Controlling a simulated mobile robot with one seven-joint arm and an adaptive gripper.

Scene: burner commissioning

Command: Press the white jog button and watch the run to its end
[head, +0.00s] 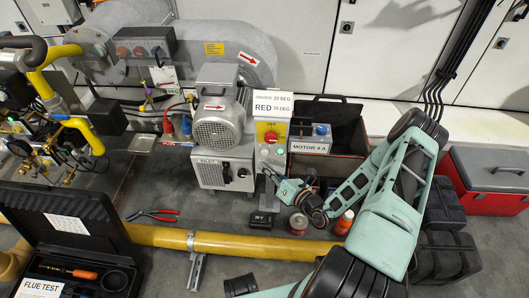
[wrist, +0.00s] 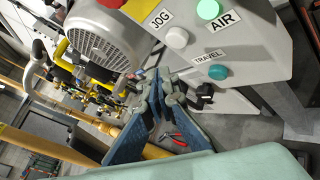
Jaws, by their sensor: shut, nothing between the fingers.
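The white jog button (wrist: 177,38) shows in the wrist view on a grey control box (wrist: 250,45), beside a JOG label. A lit green AIR lamp (wrist: 208,9) is above right of it, and a teal TRAVEL button (wrist: 217,71) below right. My gripper (wrist: 163,80) is shut and empty, its tips below the white button in the picture and seemingly apart from it. In the head view my gripper (head: 268,174) is at the lower front of the control box (head: 270,135). The grey motor (head: 219,120) stands left of it; whether it turns cannot be told.
A yellow pipe (head: 225,243) runs along the floor in front. Red-handled pliers (head: 152,214), an open black case (head: 75,235) and an orange spray can (head: 344,222) lie or stand around. A red toolbox (head: 490,180) is at the right.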

